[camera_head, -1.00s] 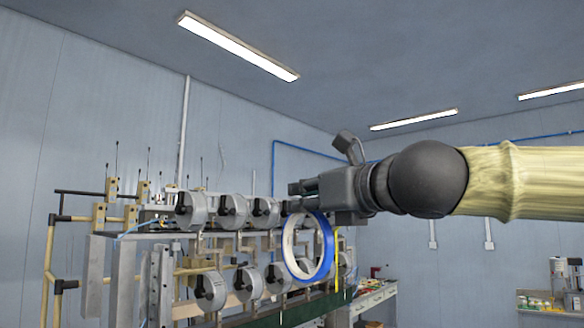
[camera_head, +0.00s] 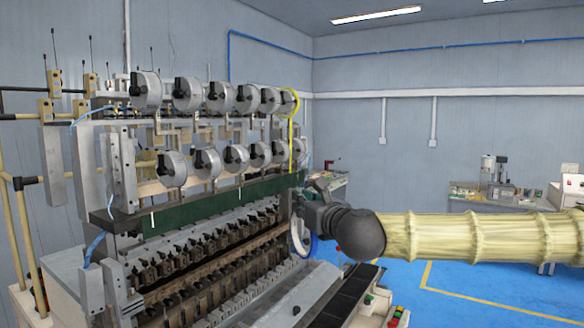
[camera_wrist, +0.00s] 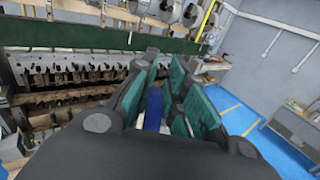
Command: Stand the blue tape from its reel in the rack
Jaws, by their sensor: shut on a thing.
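My gripper (camera_head: 304,194) is at the right end of the coil winder. It is shut on the blue tape (camera_head: 311,244), a ring with a white inner band that hangs upright below the fingers, partly hidden by my gripper. In the wrist view the blue tape (camera_wrist: 153,108) shows edge-on between the green-padded fingers (camera_wrist: 160,85). Several reels (camera_head: 221,97) sit in two rows on the winder's upper frame. I cannot make out the rack for certain.
The coil winder (camera_head: 230,190) fills the left and middle, with a green beam (camera_head: 220,200) and rows of spindles. A black slotted tray (camera_head: 345,295) lies at its front right. Blue floor (camera_head: 470,290) is open to the right. A bench (camera_head: 500,205) stands behind.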

